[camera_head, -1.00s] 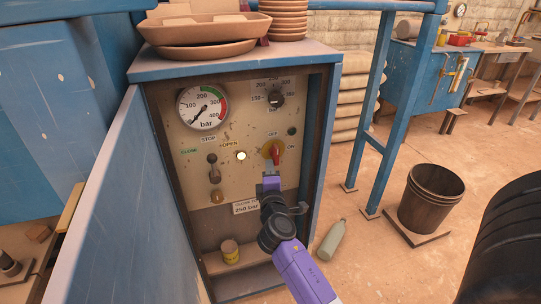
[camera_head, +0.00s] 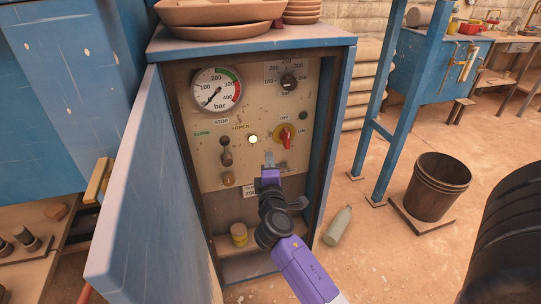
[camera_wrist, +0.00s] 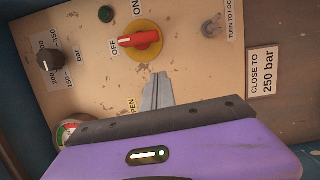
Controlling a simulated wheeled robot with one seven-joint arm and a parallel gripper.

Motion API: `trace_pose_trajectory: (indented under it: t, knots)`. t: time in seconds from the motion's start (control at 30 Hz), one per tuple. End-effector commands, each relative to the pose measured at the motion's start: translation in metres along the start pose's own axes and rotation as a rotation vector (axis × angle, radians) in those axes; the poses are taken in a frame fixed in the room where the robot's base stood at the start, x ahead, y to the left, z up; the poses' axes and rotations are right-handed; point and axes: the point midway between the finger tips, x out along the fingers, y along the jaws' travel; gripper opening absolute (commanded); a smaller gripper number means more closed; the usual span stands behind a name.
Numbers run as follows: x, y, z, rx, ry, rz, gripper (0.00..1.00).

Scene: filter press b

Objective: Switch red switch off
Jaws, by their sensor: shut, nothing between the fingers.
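The red switch (camera_head: 286,137) is a red handle on a round yellow plate, on the panel of the blue cabinet. Its OFF label is above it and its ON label to its right. In the wrist view the red handle (camera_wrist: 140,39) lies in line with the OFF label and points at it. My gripper (camera_head: 268,158) is just below and left of the switch, apart from it. In the wrist view my gripper's fingers (camera_wrist: 158,78) are shut and empty, with a gap between their tips and the yellow plate.
The panel also holds a pressure gauge (camera_head: 216,90), a black dial (camera_head: 289,82), a lit white lamp (camera_head: 252,139) and a lever (camera_head: 226,152). The open cabinet door (camera_head: 135,190) stands at left. A jar (camera_head: 239,234) is on the lower shelf.

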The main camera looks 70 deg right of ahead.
Motion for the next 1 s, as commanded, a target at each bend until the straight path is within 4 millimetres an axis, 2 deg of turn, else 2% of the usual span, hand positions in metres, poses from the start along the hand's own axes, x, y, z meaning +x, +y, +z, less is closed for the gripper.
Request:
trace_pose_trajectory:
  t: [0.03, 0.2, 0.4, 1.0]
  knots:
    - [-0.011, -0.001, -0.002, -0.002, 0.005, -0.001, 0.0]
    - [-0.04, 0.0, -0.001, -0.002, 0.004, -0.001, 0.0]
    - [-0.061, 0.001, -0.001, -0.001, 0.003, 0.0, 0.0]
    - [-0.065, 0.001, -0.001, 0.0, 0.001, 0.0, 0.0]
